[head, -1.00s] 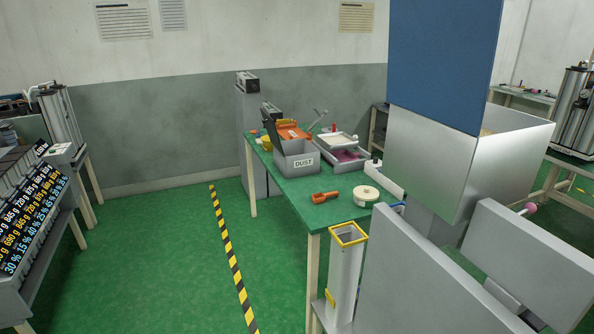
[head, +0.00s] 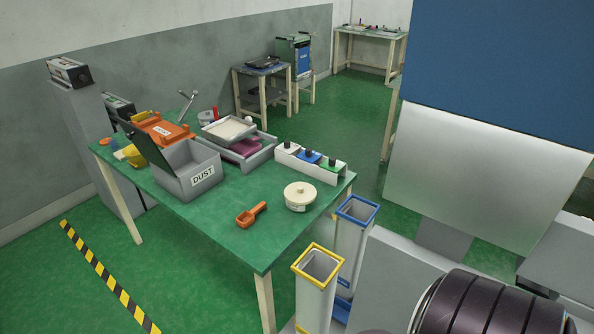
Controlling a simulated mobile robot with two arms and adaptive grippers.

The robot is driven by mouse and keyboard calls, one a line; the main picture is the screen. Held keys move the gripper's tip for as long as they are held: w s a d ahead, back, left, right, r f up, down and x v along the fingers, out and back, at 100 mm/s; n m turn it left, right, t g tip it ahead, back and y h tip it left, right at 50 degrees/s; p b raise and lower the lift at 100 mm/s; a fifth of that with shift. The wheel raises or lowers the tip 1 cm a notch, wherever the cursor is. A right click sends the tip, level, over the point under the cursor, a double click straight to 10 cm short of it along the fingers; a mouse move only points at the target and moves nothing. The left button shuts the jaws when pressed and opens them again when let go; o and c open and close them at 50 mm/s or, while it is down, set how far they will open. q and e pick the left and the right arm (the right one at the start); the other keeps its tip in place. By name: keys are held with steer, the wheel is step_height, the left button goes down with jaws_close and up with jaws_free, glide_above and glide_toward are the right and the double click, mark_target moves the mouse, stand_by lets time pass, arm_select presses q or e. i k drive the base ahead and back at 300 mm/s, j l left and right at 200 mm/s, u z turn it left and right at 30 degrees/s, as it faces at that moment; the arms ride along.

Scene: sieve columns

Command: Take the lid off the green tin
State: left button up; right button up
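I cannot make out a green tin for certain. A white holder (head: 288,161) at the table's right back edge carries small dark-topped items. One of them is a green piece (head: 331,166), beside a blue piece (head: 308,157). It is too small to tell whether the green piece is a tin with a lid. A round cream tin (head: 299,199) with a knobbed lid and a label stands nearer, closed. Neither of my grippers shows in the view.
The green-topped table (head: 228,210) also bears a grey DUST box (head: 190,178), an orange scoop (head: 251,214), grey trays (head: 245,154) and an orange piece (head: 160,131). Yellow-rimmed (head: 316,275) and blue-rimmed (head: 352,225) columns stand at its right. A large blue panel (head: 500,65) blocks the right.

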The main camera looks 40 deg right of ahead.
mark_target(298, 193)
steer(key=i+j+z, duration=0.1)
steer(key=i+z, duration=0.15)
steer(key=z, duration=0.2)
steer(key=i+j+z, duration=0.15)
steer(key=z, duration=0.3)
steer(key=i+j+z, duration=0.3)
steer(key=z, duration=0.15)
steer(key=i+j+z, duration=0.2)
steer(key=j+z, duration=0.25)
steer(key=l, duration=0.15)
